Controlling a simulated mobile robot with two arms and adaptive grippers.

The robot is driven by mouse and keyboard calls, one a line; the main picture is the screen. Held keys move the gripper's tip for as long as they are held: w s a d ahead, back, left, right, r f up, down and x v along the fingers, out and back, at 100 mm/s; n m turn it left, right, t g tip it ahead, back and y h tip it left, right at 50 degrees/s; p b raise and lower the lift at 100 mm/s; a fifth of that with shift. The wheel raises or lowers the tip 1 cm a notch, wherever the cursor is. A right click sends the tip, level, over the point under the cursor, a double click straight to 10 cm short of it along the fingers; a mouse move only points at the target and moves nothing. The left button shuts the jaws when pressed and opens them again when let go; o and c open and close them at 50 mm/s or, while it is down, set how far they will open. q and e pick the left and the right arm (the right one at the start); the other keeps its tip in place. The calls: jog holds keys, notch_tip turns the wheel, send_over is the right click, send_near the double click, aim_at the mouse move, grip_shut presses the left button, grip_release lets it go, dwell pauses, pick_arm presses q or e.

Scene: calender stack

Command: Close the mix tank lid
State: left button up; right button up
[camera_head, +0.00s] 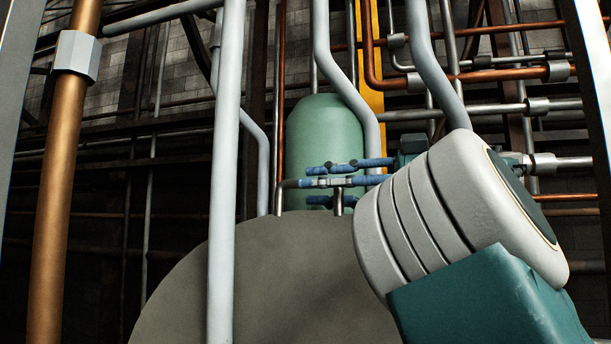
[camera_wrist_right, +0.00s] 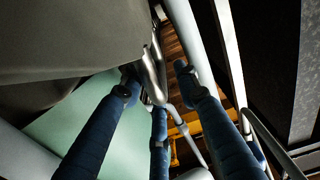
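The mix tank lid (camera_head: 270,285) looks like a large grey-brown disc, standing raised at the bottom middle of the head view. It also fills the upper left of the right wrist view (camera_wrist_right: 75,40). A metal handle (camera_head: 281,198) is at its top edge and shows near the fingers in the wrist view (camera_wrist_right: 154,72). My right gripper (camera_head: 320,176) has blue fingers pointing left at this handle. In the wrist view the fingertips (camera_wrist_right: 157,78) are spread apart, with the handle between them. Contact with the handle is not clear. My left gripper is not in view.
A green tank (camera_head: 322,130) stands behind the lid. A pale vertical pipe (camera_head: 226,180) crosses in front of the lid's left part. A copper pipe (camera_head: 62,200) stands at the far left. Several pipes (camera_head: 480,75) fill the upper right behind my right arm.

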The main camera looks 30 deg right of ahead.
jog(key=shift+p+x, duration=0.5)
jog(key=shift+x, duration=0.8)
grip_shut()
